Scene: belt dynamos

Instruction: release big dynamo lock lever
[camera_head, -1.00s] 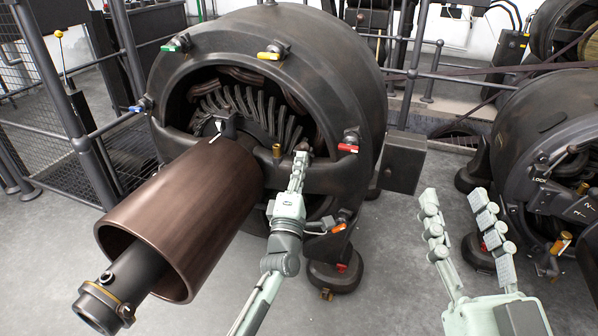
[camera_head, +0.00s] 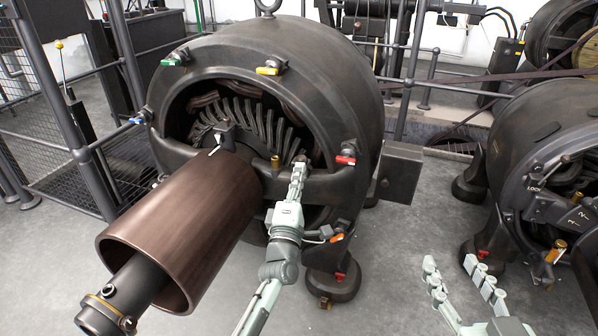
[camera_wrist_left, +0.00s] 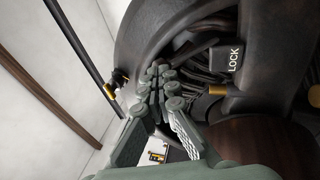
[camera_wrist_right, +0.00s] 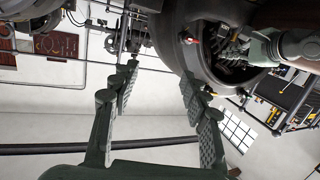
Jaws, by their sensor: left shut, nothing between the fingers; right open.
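The big dynamo (camera_head: 330,80) fills the middle of the head view, with a copper-brown drum (camera_head: 185,225) on its front shaft. My left gripper (camera_head: 299,163) is shut and empty at the front crossbar, right of the brass knob (camera_head: 275,161). In the left wrist view its closed fingertips (camera_wrist_left: 161,75) lie near the dark rim, left of a block marked LOCK (camera_wrist_left: 228,60). I cannot tell whether they touch anything. The lock lever itself cannot be clearly made out. My right gripper (camera_head: 452,270) is open and empty, low at the right, apart from the dynamos.
A second dynamo (camera_head: 560,130) stands at the right, with a plate marked LOCK, 1 and 2 (camera_head: 562,208). Railings (camera_head: 90,165) stand at the left and behind. Coloured tags (camera_head: 345,160) ring the big dynamo's rim. Grey floor (camera_head: 400,235) is clear between the dynamos.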

